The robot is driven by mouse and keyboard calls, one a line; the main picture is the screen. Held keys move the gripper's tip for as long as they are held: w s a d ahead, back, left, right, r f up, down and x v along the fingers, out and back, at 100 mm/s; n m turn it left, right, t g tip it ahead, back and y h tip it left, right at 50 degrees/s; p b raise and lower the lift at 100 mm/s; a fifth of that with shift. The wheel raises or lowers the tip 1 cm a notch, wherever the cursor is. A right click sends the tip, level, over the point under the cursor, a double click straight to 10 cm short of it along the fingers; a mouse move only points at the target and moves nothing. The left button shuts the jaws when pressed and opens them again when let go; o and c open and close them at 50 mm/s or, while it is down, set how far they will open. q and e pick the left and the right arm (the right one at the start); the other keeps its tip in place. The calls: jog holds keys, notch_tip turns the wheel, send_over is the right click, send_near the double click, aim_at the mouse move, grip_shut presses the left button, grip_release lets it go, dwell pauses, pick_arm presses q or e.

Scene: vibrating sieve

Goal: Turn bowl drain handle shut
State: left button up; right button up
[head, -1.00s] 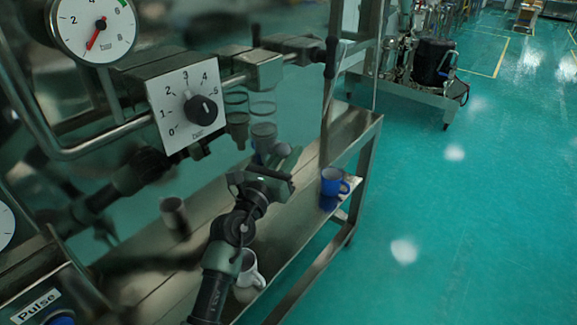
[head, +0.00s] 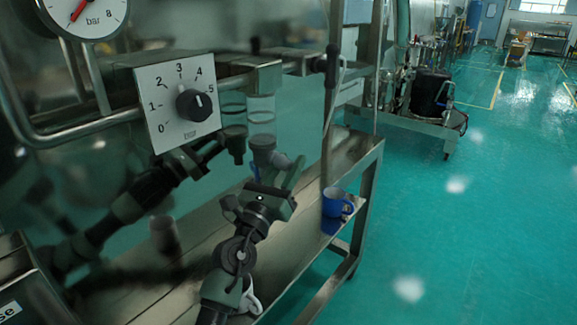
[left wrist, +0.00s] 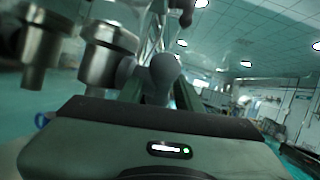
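The bowl drain (head: 262,142) hangs below a clear pipe section under the steel machine. Its grey handle, with a rounded end, shows in the left wrist view (left wrist: 163,72); in the head view it is partly hidden by my gripper. My left gripper (head: 279,168) is just below the drain, fingers pointing up. In the left wrist view my left gripper (left wrist: 158,92) has its two green fingers apart, with the handle's rounded end between them. I cannot tell whether they touch it. My right gripper is not in view.
A steel shelf (head: 300,222) runs below, with a blue mug (head: 336,203) and a white mug (head: 250,298) partly behind my left arm. The shiny machine wall mirrors my arm. Green floor at right is open.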

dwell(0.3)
pick_arm(q)
jog(key=b+v, duration=0.1)
jog(key=v, duration=0.7)
jog(key=shift+a+r, duration=0.1)
